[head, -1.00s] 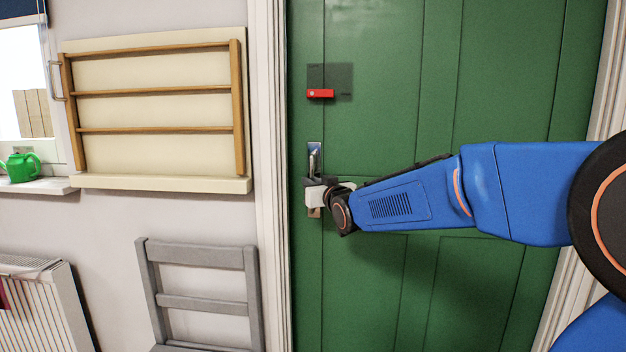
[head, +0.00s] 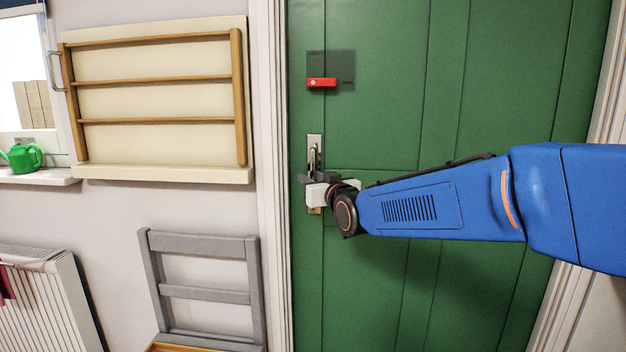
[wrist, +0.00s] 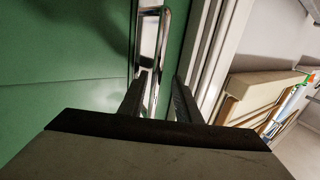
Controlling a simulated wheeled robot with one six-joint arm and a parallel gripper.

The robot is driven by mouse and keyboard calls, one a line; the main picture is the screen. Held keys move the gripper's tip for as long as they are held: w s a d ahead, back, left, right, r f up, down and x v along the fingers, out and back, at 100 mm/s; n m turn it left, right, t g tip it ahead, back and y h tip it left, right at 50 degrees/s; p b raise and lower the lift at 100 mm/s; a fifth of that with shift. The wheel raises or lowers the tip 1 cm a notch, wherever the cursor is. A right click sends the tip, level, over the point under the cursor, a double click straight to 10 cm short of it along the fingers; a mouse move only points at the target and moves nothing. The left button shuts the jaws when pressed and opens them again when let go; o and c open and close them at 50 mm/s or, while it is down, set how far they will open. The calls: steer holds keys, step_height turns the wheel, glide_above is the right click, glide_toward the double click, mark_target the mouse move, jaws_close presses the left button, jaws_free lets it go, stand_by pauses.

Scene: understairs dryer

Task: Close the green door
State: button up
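The green door (head: 385,120) stands in its white frame and looks flush or nearly so; I cannot tell if it is latched. Its metal handle (head: 314,152) is near the door's left edge. My gripper (head: 308,184) is at the lower part of the handle and hides some of it. In the wrist view, the handle (wrist: 152,42) runs down between the two fingers of my gripper (wrist: 159,82). The fingers are apart, with a visible gap between the handle and the right finger. The green door (wrist: 60,60) fills the left of that view.
A red and dark lock fitting (head: 322,83) is on the door above the handle. A grey chair (head: 205,290) stands left of the frame, below a wooden wall rack (head: 155,100). A white radiator (head: 45,300) is at the lower left.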

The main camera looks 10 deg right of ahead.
steer(key=s+d, duration=0.3)
steer(key=s, duration=1.4)
steer(key=shift+d, duration=0.15)
steer(key=shift+s+f, duration=0.1)
steer(key=shift+f, duration=0.05)
steer(key=s+d+f+g+h, duration=0.1)
steer(key=s+f+g, duration=0.3)
steer(key=s+f, duration=0.4)
steer(key=s+d+f+m+g+h, duration=0.1)
steer(key=s+d+f+g, duration=0.3)
steer(key=s+f, duration=0.4)
steer(key=s+d+f+m+g+h, duration=0.1)
steer(key=s+d+f+g, duration=0.2)
steer(key=s+f, duration=0.5)
steer(key=shift+d+f+g, duration=0.2)
steer(key=shift+f+g, duration=0.05)
steer(key=shift+g, duration=0.65)
steer(key=shift+w, duration=0.1)
steer(key=shift+c, duration=0.5)
